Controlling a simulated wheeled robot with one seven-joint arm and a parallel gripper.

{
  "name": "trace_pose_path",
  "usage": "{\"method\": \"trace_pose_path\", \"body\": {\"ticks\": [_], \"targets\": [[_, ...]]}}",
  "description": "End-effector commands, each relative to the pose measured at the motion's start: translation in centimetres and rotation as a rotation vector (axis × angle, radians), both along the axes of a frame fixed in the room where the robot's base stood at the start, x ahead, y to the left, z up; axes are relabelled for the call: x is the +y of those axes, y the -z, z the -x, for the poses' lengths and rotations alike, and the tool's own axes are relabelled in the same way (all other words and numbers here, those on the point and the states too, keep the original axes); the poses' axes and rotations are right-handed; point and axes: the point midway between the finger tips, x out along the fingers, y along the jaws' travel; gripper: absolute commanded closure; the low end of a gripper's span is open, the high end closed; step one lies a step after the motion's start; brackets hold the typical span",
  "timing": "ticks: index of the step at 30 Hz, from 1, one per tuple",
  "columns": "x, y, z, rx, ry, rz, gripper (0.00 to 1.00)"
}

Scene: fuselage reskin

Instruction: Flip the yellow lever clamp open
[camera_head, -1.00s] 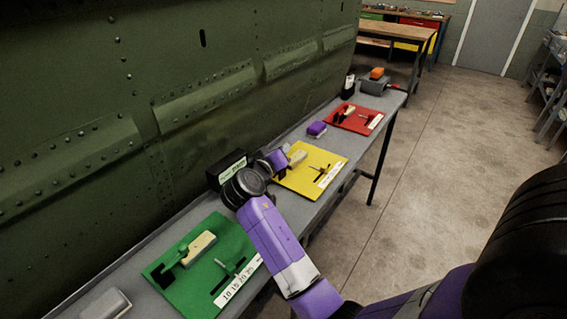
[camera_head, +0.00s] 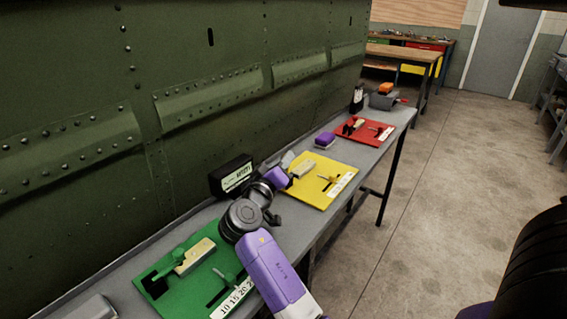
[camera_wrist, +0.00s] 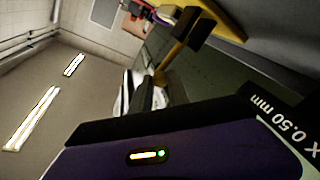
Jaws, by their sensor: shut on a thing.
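The yellow board (camera_head: 325,189) lies on the bench and bears a pale block (camera_head: 304,169) and a small lever in a slot (camera_head: 326,178). My gripper (camera_head: 288,160) is at the board's left back corner, beside the fuselage, and hides most of the clamp in the head view. In the wrist view the clamp's yellow lever arm (camera_wrist: 179,48), with a dark part at its upper end, runs down to my fingertips (camera_wrist: 153,82). The fingers are shut on the lever's end. The clamp's base is not clear in either view.
A black box with a display (camera_head: 232,174) stands close to the left of my wrist. The green fuselage wall (camera_head: 200,130) borders the bench.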

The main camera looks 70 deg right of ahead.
Motion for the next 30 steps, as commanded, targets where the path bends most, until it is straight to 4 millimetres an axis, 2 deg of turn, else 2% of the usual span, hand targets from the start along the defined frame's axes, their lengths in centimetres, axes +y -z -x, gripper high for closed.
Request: {"method": "trace_pose_path", "body": {"ticks": [4,5,8,17,20,30], "targets": [[0.0,0.0,0.0,0.000,-0.001,-0.001,1.00],[0.0,0.0,0.0,0.000,-0.001,-0.001,0.75],[0.0,0.0,0.0,0.000,0.000,0.000,0.57],[0.0,0.0,0.0,0.000,0.001,-0.001,0.57],[0.6,0.1,0.0,0.000,-0.001,-0.001,0.57],[5.8,0.2,0.2,0.001,-0.003,-0.001,0.57]]}}
